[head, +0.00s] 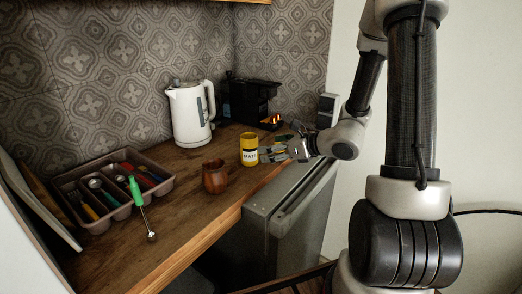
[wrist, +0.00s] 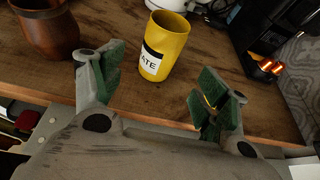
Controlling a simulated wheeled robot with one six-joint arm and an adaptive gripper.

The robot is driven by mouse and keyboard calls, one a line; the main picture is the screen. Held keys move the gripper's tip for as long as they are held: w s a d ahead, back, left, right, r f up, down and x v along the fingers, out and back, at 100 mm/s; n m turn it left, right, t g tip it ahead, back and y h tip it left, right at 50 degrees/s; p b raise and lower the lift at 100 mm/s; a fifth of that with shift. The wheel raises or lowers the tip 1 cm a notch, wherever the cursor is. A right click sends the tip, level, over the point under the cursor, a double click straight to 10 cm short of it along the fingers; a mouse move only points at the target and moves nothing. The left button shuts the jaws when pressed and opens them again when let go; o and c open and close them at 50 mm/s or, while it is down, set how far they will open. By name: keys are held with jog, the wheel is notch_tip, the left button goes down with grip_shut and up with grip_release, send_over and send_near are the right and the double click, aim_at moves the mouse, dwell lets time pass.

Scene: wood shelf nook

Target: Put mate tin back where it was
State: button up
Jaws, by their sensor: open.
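The yellow mate tin (head: 249,149) stands upright on the wooden counter, with a black and white label facing me. In the wrist view the tin (wrist: 165,46) stands beyond the fingertips, between their lines, and its top looks open. My gripper (head: 276,153) is just right of the tin in the head view. My gripper (wrist: 157,88) is open, with green pads on both fingers and nothing held between them.
A brown mate cup (head: 215,177) stands left of the tin. A white kettle (head: 188,113) and black coffee machine (head: 250,100) stand behind. A cutlery tray (head: 98,226) and green-handled spoon (head: 137,192) lie left. A grey fridge (head: 276,205) is below the counter's front edge.

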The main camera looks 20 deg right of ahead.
jog(key=s+a+r+n+g+y, duration=0.1)
jog(key=s+a+r+n+g, duration=0.25)
jog(key=s+n, duration=0.5)
jog(key=s+a+r+n+g, duration=0.2)
jog(key=s+r+n+g, duration=0.2)
jog(key=s+n, duration=0.4)
jog(key=s+d+r+n+h, duration=0.3)
jog(key=s+d+n+h, duration=0.1)
jog(key=d+n, duration=0.2)
jog(key=s+d+r+n+t+h, duration=0.1)
jog(key=s+d+r+n+h, duration=0.3)
jog(key=d, duration=0.4)
jog(key=shift+s+d+r+n+h, duration=0.25)
jog(key=shift+s+d+n+h, duration=0.15)
jog(key=shift+s+n, duration=0.6)
